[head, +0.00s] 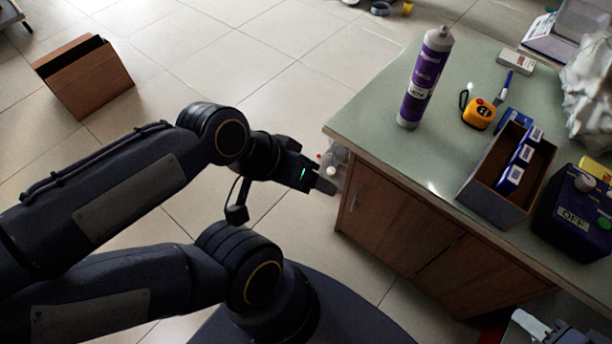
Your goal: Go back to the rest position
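My folded arm fills the lower left of the view.
A clear object (336,157) shows behind my gripper. A cardboard box (84,76) stands on open tiled floor.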

